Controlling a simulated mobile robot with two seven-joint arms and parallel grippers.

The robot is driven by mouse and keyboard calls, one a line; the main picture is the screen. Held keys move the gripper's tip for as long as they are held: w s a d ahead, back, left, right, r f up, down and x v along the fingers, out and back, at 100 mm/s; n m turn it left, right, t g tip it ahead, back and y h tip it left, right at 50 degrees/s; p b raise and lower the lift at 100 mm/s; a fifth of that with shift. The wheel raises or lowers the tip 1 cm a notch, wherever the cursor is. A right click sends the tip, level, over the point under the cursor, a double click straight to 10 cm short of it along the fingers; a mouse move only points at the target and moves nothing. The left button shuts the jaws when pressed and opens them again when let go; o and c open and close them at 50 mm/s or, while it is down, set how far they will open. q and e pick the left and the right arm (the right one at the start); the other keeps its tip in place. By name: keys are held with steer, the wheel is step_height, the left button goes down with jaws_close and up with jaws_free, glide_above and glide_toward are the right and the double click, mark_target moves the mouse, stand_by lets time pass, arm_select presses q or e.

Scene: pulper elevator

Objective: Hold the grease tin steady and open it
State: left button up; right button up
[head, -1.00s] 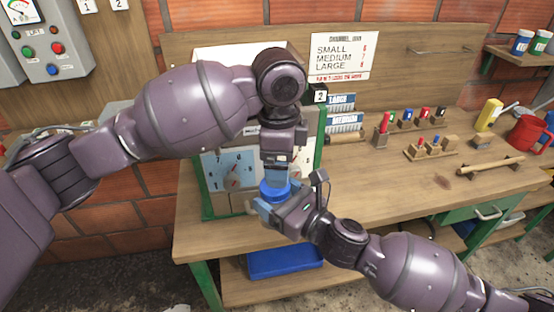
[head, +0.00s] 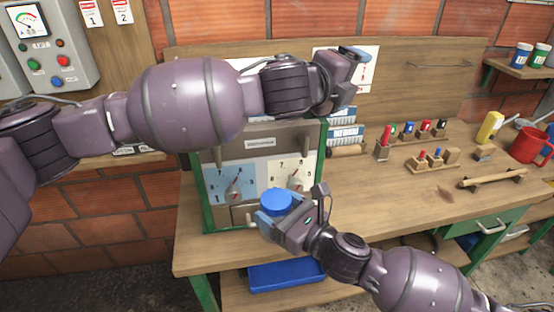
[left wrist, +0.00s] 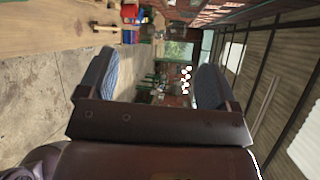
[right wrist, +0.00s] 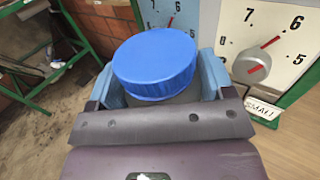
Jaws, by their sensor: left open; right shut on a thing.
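The grease tin (right wrist: 188,97) has a grey body and a round blue lid (right wrist: 155,58), which sits on top of it. The lid also shows in the head view (head: 276,201). My right gripper (head: 281,217) is shut on the tin's body, with one finger on each side below the lid, and holds it upright in front of the dial panel. My left gripper (head: 353,55) is up near the back board, well above and to the right of the tin. In the left wrist view (left wrist: 154,85) its fingers are wide apart with nothing between them.
The dial panel (head: 262,160) in a green frame stands close behind the tin. The workbench (head: 400,200) holds small coloured-handled tools (head: 408,130), a wooden rod (head: 492,178) and a red mug (head: 528,145). A blue tray (head: 285,274) lies on the lower shelf.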

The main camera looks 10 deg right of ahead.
arm_select(q)
steer(key=s+d+r+m+g+h, duration=0.2)
steer(key=s+d+m+g+h, duration=0.15)
steer(key=s+m+g, duration=1.2)
steer(key=m+t+y, duration=0.6)
steer(key=m+y, duration=0.9)
steer(key=y, duration=0.2)
glide_above(277, 198)
steer(key=shift+h, duration=0.25)
step_height(277, 198, down, 13)
steer(key=shift+d+f, duration=0.1)
steer(key=shift+f, duration=4.05)
